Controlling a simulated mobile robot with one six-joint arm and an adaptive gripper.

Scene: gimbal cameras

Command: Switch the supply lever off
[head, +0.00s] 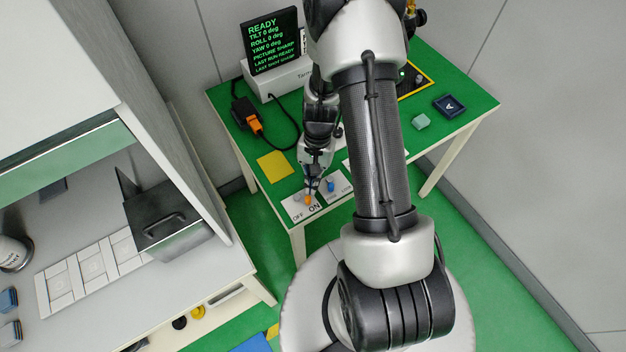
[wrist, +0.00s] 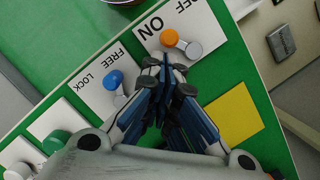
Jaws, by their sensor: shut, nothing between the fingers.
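The supply lever has an orange knob (head: 308,199) on a white plate marked OFF and ON, at the table's front-left corner. In the wrist view the orange knob (wrist: 169,38) sits on the ON side of its silver pivot (wrist: 194,49). My gripper (head: 311,187) is low over the plate, close to the knob. In the wrist view my gripper (wrist: 167,72) is shut and empty. Its fingertips show just below the orange knob, and I cannot tell whether they touch it.
A blue-knobbed lever (wrist: 113,79) marked FREE and LOCK stands beside the supply lever. A yellow square (head: 275,167) lies on the green table behind. A display (head: 272,40) reads READY with tilt, roll and yaw at 0 deg. An orange-ended cabled device (head: 254,124) lies at the left edge.

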